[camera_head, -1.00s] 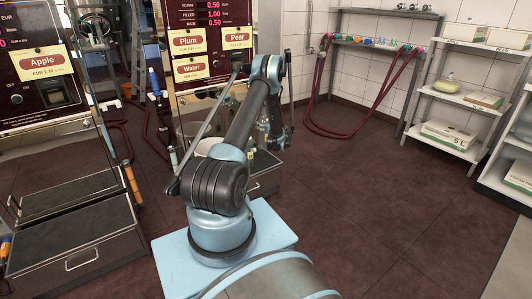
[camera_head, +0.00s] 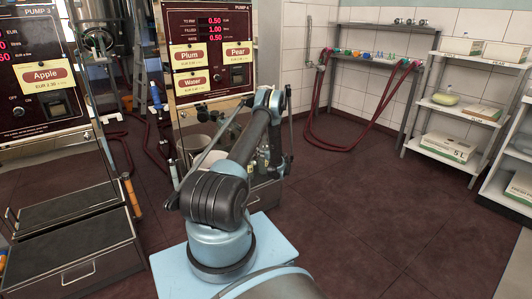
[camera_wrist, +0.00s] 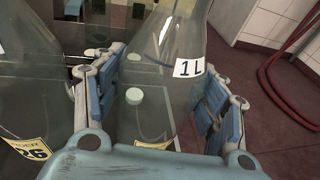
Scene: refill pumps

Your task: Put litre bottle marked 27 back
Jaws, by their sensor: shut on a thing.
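In the wrist view, a clear glass bottle (camera_wrist: 170,55) with a white "1 L" label stands between the blue finger pads of my gripper (camera_wrist: 158,97), which is shut on it. A yellow label shows only in part low on this bottle, and its number cannot be read. Another clear bottle, marked 26 (camera_wrist: 22,110), stands at the left, outside the fingers. In the head view my arm reaches towards the pump with Plum, Pear and Water labels (camera_head: 210,50); the arm hides my gripper and most of the bottle there.
A drawer cabinet (camera_head: 78,262) stands beneath the Apple pump (camera_head: 45,80) at the left. A rack with red hoses (camera_head: 385,55) stands at the back wall, and a white shelf (camera_head: 455,102) at the right. The floor on the right is clear.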

